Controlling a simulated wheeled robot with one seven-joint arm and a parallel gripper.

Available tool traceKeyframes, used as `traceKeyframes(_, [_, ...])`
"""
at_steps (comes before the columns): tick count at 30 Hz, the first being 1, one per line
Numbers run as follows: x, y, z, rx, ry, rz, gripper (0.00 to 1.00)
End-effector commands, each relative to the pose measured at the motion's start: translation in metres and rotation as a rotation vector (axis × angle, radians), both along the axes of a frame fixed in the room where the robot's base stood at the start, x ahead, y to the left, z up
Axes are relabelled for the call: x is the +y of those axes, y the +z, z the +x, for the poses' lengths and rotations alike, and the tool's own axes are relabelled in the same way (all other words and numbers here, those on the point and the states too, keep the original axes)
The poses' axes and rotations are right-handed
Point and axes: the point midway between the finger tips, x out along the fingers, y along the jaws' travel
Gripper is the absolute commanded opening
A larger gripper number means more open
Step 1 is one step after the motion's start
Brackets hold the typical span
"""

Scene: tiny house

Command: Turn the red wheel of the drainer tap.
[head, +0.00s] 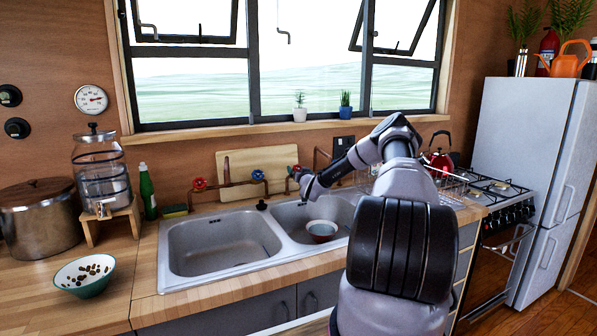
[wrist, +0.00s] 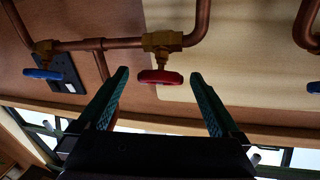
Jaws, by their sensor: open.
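The red wheel (wrist: 160,77) sits on a brass valve of a copper pipe. In the wrist view, which looks upside down, it lies between the two fingertips of my gripper (wrist: 160,74). The fingers are open, with a gap on both sides of the wheel, and I see no contact. In the head view the red wheel (head: 295,169) shows small on the back wall above the sink, and my gripper (head: 303,181) is close in front of it. My arm hides part of the pipework to its right.
A blue wheel (wrist: 44,74) is left of the red one in the wrist view. Another blue wheel (head: 258,175) and another red wheel (head: 199,184) are further left in the head view. Below is a double sink (head: 215,243) with a bowl (head: 322,230). A cutting board (head: 232,166) leans behind.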

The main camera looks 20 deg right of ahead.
Motion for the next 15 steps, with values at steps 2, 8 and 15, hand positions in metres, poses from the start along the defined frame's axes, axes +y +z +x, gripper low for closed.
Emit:
traceKeyframes(2, [-0.0013,0.0000,0.0073,0.000,0.000,0.000,0.99])
traceKeyframes(8, [-0.0030,0.0004,0.0134,-0.001,0.000,0.000,0.99])
traceKeyframes(15, [-0.0027,0.0003,0.0131,0.000,0.000,0.000,0.76])
